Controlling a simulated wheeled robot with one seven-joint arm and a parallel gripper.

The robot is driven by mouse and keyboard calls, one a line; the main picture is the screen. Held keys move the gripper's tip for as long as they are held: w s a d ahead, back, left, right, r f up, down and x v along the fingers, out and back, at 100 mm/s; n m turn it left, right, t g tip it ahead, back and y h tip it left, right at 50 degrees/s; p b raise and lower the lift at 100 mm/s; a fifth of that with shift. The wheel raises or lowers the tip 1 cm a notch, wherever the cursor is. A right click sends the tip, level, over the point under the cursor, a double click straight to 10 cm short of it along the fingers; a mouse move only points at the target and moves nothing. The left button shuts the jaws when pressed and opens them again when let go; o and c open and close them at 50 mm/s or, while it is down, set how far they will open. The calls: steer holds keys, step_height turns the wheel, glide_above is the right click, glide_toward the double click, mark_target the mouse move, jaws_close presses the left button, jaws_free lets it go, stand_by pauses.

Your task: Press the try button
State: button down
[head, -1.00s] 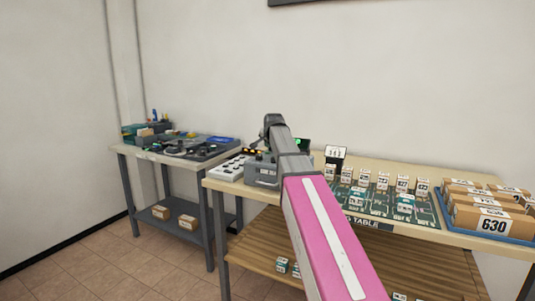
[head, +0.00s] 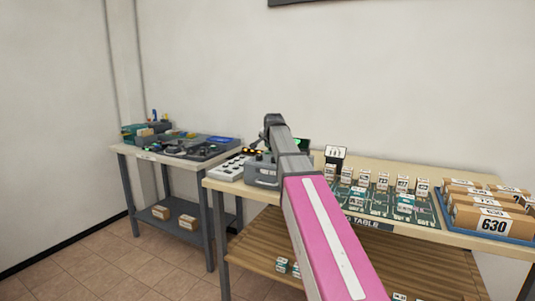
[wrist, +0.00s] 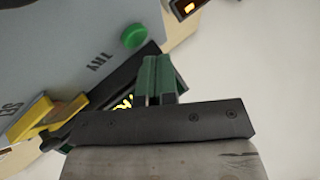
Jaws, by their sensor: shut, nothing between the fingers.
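The try button is a round green button (wrist: 134,35) on a grey-blue panel (wrist: 75,40) in the wrist view. Dark lettering, upside down and seemingly "TRY", sits below it. My gripper (wrist: 155,62) is shut and empty. Its green fingertips lie just below and right of the button in the picture, with a small visible gap. In the head view my gripper (head: 271,119) is over the grey machine (head: 262,172) on the wooden table, and my arm hides part of that machine. The button cannot be made out there.
A yellow part (wrist: 50,118) and a dark display with yellow marks lie close to my gripper. A white keypad (head: 232,168) is left of the machine. A number card (head: 335,152), small boxes and a blue tray (head: 487,232) of parcels are right. A grey workbench (head: 175,150) stands left.

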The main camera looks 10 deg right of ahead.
steer(key=shift+f, duration=0.15)
stand_by(0.4)
steer(key=shift+f, duration=0.3)
steer(key=shift+f, duration=0.4)
stand_by(0.8)
steer(key=shift+r, duration=0.85)
steer(key=shift+r, duration=2.55)
